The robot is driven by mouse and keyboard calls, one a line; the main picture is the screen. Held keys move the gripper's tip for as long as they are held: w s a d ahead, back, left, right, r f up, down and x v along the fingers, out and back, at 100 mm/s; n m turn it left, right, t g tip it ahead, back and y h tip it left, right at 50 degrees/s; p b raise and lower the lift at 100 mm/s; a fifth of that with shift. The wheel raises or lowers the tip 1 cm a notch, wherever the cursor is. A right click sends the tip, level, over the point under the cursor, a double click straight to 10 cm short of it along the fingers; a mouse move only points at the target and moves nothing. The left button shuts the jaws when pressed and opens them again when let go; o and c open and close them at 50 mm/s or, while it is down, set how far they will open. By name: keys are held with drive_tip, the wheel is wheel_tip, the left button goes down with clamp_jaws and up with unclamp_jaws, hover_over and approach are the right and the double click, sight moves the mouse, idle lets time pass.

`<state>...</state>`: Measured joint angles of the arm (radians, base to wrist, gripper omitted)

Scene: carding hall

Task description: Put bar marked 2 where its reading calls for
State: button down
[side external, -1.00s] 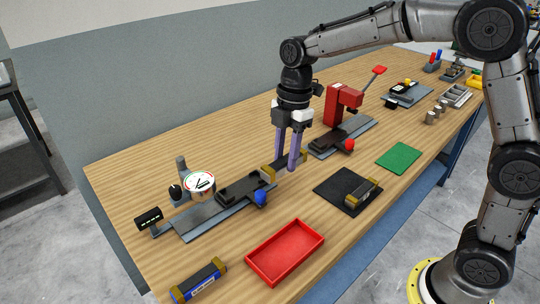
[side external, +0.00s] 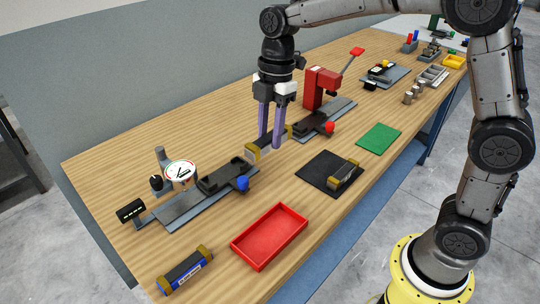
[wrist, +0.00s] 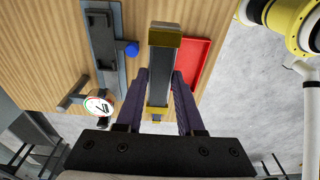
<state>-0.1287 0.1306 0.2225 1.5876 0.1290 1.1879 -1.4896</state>
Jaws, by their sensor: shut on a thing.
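My gripper (side external: 270,143) is shut on a dark bar with yellow ends (side external: 252,153), which it appears to hold above the table. The wrist view shows this bar (wrist: 161,78) lengthwise between the two purple fingers. I cannot read a number on it. A gauge with a white dial (side external: 181,172) stands at the left, with a grey rail, a dark carriage (side external: 222,177) and a blue knob (side external: 243,183). Another bar (side external: 343,174) lies on a black mat (side external: 313,171). A third bar with a blue label (side external: 185,268) lies at the front left; its marking is unreadable.
A red tray (side external: 270,236) stands at the front, and a green mat (side external: 378,137) lies right of the black mat. A red lever press (side external: 318,90) stands behind my gripper. Several small parts and holders crowd the far right. Bare wood lies behind the gauge.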

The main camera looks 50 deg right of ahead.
drive_tip(key=shift+s+f, duration=0.1)
drive_tip(key=shift+f, duration=0.15)
drive_tip(key=s+a+f, duration=0.1)
drive_tip(key=s+f, duration=0.1)
drive_tip(key=s, duration=0.8)
drive_tip(key=s+a+f, duration=0.1)
drive_tip(key=s+f, duration=0.1)
drive_tip(key=s, duration=0.8)
hover_over(270, 237)
wheel_tip(270, 237, down, 9)
drive_tip(key=shift+d+f, duration=0.15)
drive_tip(key=shift+f, duration=1.6)
drive_tip(key=shift+f, duration=0.15)
drive_tip(key=c, duration=0.5)
unclamp_jaws()
